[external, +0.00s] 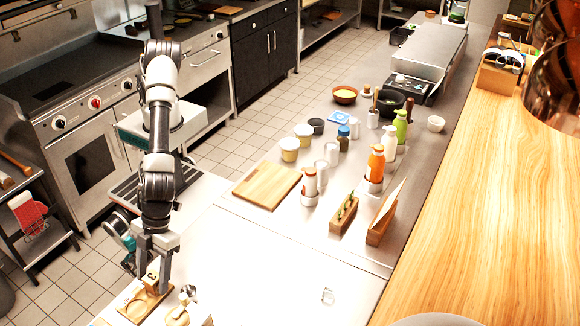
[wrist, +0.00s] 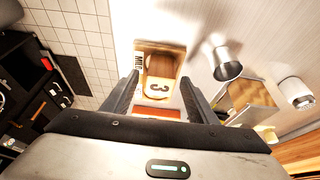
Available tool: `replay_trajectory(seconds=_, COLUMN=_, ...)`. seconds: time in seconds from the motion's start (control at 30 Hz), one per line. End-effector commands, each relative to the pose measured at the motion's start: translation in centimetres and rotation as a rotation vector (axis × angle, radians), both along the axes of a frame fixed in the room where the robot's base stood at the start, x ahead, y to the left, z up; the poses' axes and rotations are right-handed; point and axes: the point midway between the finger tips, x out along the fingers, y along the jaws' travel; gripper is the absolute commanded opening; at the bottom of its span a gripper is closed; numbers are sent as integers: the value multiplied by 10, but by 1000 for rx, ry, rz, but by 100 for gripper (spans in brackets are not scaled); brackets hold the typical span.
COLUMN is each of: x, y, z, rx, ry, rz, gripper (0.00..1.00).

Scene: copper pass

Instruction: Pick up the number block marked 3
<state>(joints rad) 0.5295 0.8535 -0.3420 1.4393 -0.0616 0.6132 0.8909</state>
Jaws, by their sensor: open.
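The number block marked 3 (wrist: 158,88) is a light wooden block with a dark 3, seen in the wrist view between my gripper's two fingers. It sits at a wooden board (wrist: 163,49) with printed letters along its left side. In the external view the block (external: 151,281) shows small between the fingertips, above the wooden board (external: 135,304). My gripper (external: 152,284) points down over the board with its fingers apart, one on each side of the block. Whether the fingers touch the block cannot be told. In the wrist view my gripper (wrist: 158,82) is open.
A metal cylinder (wrist: 227,65) stands right of the board in the wrist view. A small round-based item (external: 180,315) is close right of my gripper in the external view. The white counter (external: 260,270) farther right is mostly clear. A cutting board (external: 267,185) lies beyond.

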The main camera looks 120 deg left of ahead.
Motion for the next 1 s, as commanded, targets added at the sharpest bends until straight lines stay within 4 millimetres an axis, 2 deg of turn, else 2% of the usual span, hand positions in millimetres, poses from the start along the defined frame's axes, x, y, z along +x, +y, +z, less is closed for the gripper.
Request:
replay_trajectory(seconds=0.1, x=0, y=-3, z=-7, rx=0, ry=0, rz=-1, gripper=53)
replay_trajectory(seconds=0.3, x=0, y=-3, z=-7, rx=0, ry=-1, rz=-1, gripper=53)
replay_trajectory(seconds=0.37, x=0, y=-3, z=-7, rx=0, ry=-1, rz=-1, gripper=45)
replay_trajectory(seconds=0.57, x=0, y=-3, z=-7, rx=0, ry=-1, rz=-1, gripper=11)
replay_trajectory(seconds=0.6, x=0, y=-3, z=-7, rx=-1, ry=-1, rz=-1, gripper=9)
replay_trajectory(seconds=0.83, x=0, y=-3, z=-5, rx=-1, ry=-2, rz=0, gripper=9)
replay_trajectory(seconds=1.0, x=1, y=-3, z=17, rx=-3, ry=-5, rz=0, gripper=8)
